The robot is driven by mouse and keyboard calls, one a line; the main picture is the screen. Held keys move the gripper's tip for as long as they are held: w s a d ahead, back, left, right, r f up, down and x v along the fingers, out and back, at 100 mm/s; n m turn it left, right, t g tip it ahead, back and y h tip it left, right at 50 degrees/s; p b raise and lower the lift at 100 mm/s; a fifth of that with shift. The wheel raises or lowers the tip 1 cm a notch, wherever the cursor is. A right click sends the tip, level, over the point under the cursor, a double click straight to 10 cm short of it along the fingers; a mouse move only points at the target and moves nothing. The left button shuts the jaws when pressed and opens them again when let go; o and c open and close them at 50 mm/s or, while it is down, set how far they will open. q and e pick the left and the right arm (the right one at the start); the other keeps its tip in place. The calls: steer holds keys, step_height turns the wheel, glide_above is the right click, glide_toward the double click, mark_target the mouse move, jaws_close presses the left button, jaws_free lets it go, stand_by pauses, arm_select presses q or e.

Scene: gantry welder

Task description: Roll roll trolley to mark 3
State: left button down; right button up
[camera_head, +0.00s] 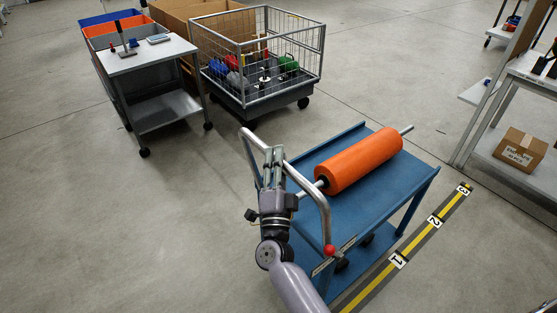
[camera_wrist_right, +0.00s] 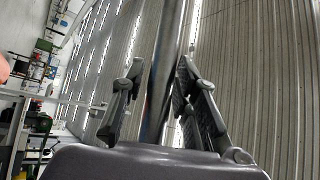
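The blue roll trolley (camera_head: 350,212) carries an orange roll (camera_head: 358,160) on a metal shaft, lying on its top deck. Its curved silver push handle (camera_head: 314,190) rises at the near left end, with a red knob (camera_head: 330,250) low on it. My right gripper (camera_head: 273,158) is at the handle. In the right wrist view the handle bar (camera_wrist_right: 166,75) runs between the two fingers, with gaps visible, so the gripper looks open around it. A striped floor strip beside the trolley bears mark 1 (camera_head: 398,260), mark 2 (camera_head: 434,221) and mark 3 (camera_head: 464,189). My left gripper is out of view.
A wire cage cart (camera_head: 283,93) with coloured items and a grey table cart (camera_head: 150,57) stand behind left. A shelf rack with a cardboard box (camera_head: 520,150) stands at right, beyond mark 3. The floor in front and at left is clear.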

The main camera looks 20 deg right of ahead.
jaws_close()
steer(key=shift+d, duration=0.1)
stand_by(0.5)
